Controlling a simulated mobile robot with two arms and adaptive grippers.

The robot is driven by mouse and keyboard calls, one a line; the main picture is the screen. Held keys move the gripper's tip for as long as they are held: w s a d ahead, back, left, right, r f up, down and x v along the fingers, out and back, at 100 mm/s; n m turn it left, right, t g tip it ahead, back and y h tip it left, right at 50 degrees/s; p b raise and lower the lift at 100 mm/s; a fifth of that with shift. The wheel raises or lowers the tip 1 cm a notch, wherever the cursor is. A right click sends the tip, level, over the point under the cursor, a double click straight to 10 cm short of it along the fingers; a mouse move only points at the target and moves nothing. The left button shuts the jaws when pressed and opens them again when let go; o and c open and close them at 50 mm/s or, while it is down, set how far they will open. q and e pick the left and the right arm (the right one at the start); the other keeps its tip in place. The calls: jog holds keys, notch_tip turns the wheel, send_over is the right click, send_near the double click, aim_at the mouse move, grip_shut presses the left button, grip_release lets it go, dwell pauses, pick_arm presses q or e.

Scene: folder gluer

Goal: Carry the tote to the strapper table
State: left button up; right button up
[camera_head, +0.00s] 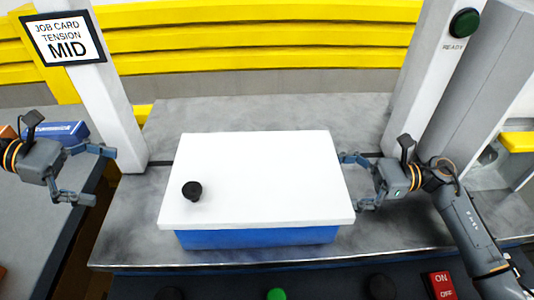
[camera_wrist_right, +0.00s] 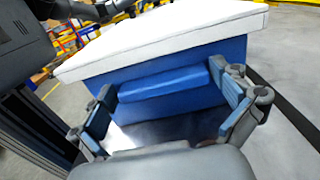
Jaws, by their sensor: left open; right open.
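The tote is a blue box (camera_head: 260,237) with a white lid (camera_head: 265,175), resting on a grey metal table (camera_head: 130,225) between two white posts. A small black knob (camera_head: 192,190) sits on the lid's left part. My left gripper (camera_head: 97,175) is open and empty, left of the tote and apart from it. My right gripper (camera_head: 352,180) is open at the tote's right side, its fingertips close to the lid edge. In the right wrist view the open fingers (camera_wrist_right: 170,110) flank a blue ledge (camera_wrist_right: 165,82) on the tote's side wall; contact cannot be told.
A sign (camera_head: 65,38) reading "JOB CARD TENSION MID" is on the left post. A red ON/OFF switch (camera_head: 441,285) is at the front edge. A blue box (camera_head: 55,132) lies at left.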

notch_tip(320, 180, up, 10)
dwell(0.5)
